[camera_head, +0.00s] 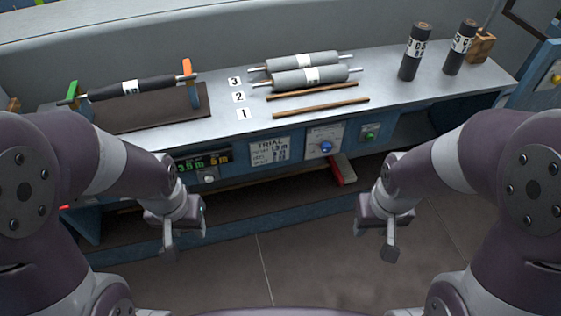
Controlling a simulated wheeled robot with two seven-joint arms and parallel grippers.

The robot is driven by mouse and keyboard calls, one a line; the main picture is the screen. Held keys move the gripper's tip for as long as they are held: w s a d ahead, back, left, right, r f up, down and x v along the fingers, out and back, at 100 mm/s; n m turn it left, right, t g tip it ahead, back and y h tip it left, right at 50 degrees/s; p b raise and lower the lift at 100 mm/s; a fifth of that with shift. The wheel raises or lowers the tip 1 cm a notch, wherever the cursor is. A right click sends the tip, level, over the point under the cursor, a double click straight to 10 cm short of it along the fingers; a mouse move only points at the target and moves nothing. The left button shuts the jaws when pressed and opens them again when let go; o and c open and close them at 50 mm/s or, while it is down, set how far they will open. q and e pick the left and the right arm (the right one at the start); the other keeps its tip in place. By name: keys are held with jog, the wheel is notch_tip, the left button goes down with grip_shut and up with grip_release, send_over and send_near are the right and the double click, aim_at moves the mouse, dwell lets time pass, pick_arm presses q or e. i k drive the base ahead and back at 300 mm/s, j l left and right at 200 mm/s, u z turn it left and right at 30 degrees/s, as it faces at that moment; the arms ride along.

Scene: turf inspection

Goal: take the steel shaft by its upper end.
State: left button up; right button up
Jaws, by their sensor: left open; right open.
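A thin grey rod (493,14), which looks like the steel shaft, rises at a slant from a wooden block (481,46) at the far right back of the bench. Its upper end reaches the top edge of the picture, so I cannot tell whether all of it shows. My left gripper (187,238) is open and empty, low in front of the bench at the left. My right gripper (375,241) is open and empty, also low in front of the bench, far from the rod and nearer the camera.
Two dark upright rollers (415,52) (460,47) stand left of the block. Grey rollers (303,60) (310,77) lie mid-bench by wooden strips (320,106). A dark roller (131,88) rests between green and orange supports at left.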

aim_at(497, 2)
jog(key=i+l+u, duration=0.15)
jog(key=l, duration=1.4)
jog(key=l+u, duration=0.2)
jog(key=l, duration=1.3)
jog(key=k+l+u, duration=0.15)
jog(key=l, duration=1.35)
